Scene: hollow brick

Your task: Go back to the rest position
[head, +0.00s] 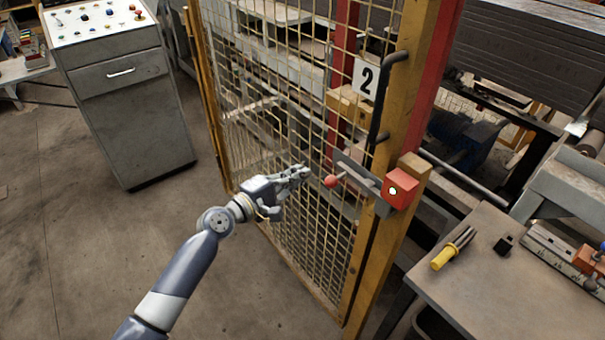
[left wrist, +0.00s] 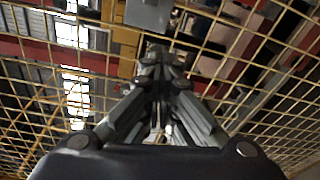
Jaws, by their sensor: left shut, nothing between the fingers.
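My left gripper (head: 303,172) is shut and empty in the head view, in front of the yellow mesh gate. Its tips point right, a short way left of the red knob (head: 331,181) of the gate latch (head: 358,175). In the left wrist view the shut fingers (left wrist: 160,62) fill the middle, with the mesh (left wrist: 60,60) behind them. The gate (head: 290,235) stands upright and looks closed against its yellow post (head: 392,150). My right gripper is in neither view.
A red box with a light button (head: 400,188) sits on the post. A table (head: 480,300) at the lower right holds a yellow-handled tool (head: 442,257). A grey control cabinet (head: 132,120) stands at the left. The floor (head: 90,260) between is clear.

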